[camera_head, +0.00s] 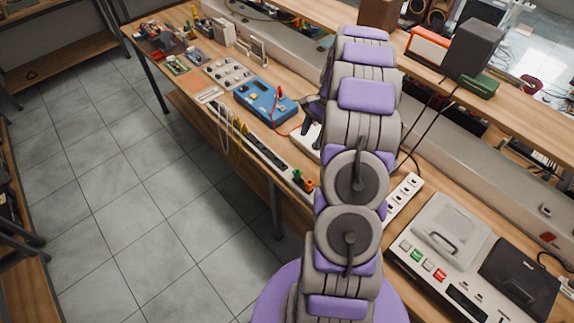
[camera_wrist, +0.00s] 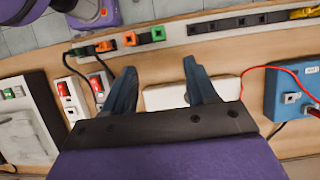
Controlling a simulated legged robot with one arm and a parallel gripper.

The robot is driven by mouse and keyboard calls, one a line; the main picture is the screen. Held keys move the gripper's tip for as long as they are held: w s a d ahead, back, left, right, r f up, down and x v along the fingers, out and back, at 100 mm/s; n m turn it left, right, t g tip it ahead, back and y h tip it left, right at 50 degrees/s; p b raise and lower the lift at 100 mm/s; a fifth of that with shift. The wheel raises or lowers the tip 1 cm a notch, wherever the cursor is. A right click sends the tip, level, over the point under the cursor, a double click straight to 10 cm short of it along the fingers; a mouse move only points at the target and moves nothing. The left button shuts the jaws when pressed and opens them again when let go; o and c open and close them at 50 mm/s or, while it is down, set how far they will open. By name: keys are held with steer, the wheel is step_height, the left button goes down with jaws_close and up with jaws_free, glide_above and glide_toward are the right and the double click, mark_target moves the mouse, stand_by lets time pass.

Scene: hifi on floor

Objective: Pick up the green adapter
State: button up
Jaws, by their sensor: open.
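A small green adapter (camera_wrist: 158,34) lies on the wooden bench near its front edge, beside the end of a dark socket strip. It also shows in the head view (camera_head: 297,174), left of my arm. A second green piece (camera_wrist: 80,52) sits further left in the wrist view, with two orange pieces (camera_wrist: 104,46) between the green ones. My gripper (camera_wrist: 160,70) is open and empty, its two dark fingers apart. It is above the bench, with the near green adapter beyond the fingertips. In the head view my arm hides most of the gripper.
A white block (camera_wrist: 165,95) lies below and between the fingers. White power strips with red switches (camera_wrist: 70,98) are at left; a blue instrument (camera_wrist: 293,95) with a red lead is at right. The dark socket strip (camera_wrist: 240,22) follows the bench edge. Open tiled floor (camera_head: 130,170) lies left.

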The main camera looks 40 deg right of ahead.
steer(key=b, duration=0.1)
glide_toward(299, 170)
steer(key=x, duration=0.2)
steer(key=a+x, duration=0.1)
steer(key=x, duration=0.2)
steer(key=shift+a+f, duration=0.15)
steer(key=shift+f, duration=0.75)
steer(key=b+x, duration=0.1)
steer(key=x, duration=0.3)
steer(key=shift+f, duration=0.3)
steer(key=c, duration=1)
steer(key=shift+r, duration=0.1)
